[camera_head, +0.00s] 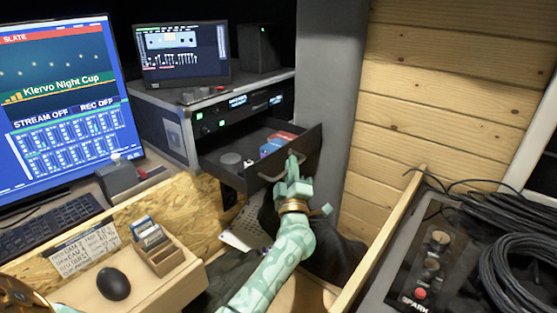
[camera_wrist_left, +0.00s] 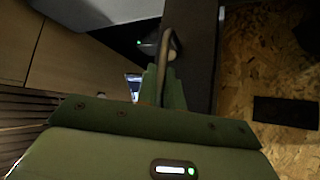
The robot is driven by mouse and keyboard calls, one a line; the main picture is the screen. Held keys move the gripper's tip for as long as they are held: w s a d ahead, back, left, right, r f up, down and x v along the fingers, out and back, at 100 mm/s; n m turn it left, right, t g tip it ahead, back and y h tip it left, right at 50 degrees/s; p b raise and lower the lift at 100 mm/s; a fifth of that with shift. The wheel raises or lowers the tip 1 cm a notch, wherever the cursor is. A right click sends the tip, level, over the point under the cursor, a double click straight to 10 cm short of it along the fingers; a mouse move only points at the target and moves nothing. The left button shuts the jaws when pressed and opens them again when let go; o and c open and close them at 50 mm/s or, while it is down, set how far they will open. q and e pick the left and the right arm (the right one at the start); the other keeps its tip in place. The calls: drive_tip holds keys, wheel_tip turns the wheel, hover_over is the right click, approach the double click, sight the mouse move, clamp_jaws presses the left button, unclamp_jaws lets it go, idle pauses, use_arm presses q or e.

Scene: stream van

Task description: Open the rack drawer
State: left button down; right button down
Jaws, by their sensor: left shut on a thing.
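The rack drawer (camera_head: 236,180) is a dark drawer standing pulled out of the rack case in the head view. Inside it lie a grey round thing and a few red and blue items. My left gripper (camera_head: 293,168) is at the drawer's front and is shut on its handle (camera_head: 270,176). In the left wrist view the metal handle (camera_wrist_left: 168,45) runs between the fingers of my left gripper (camera_wrist_left: 162,85), beside the dark drawer front (camera_wrist_left: 201,50). The fingers hide part of the handle. My right gripper is not seen.
The rack case (camera_head: 220,112) carries a monitor (camera_head: 182,52) and a black speaker (camera_head: 258,47). A grey post (camera_head: 330,80) stands close right of the drawer. A chipboard panel (camera_head: 180,212) is in front at left. Black cables (camera_head: 515,255) lie at right.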

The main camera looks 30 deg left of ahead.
use_arm(q)
drive_tip(key=shift+d+f, duration=0.1)
drive_tip(key=shift+d, duration=0.25)
drive_tip(key=c, duration=1.5)
unclamp_jaws()
drive_tip(key=shift+c, duration=0.2)
drive_tip(key=p+v, duration=0.1)
drive_tip(key=v, duration=1.1)
drive_tip(key=shift+p, duration=0.35)
drive_tip(key=shift+d+m, duration=0.1)
drive_tip(key=shift+m, duration=0.2)
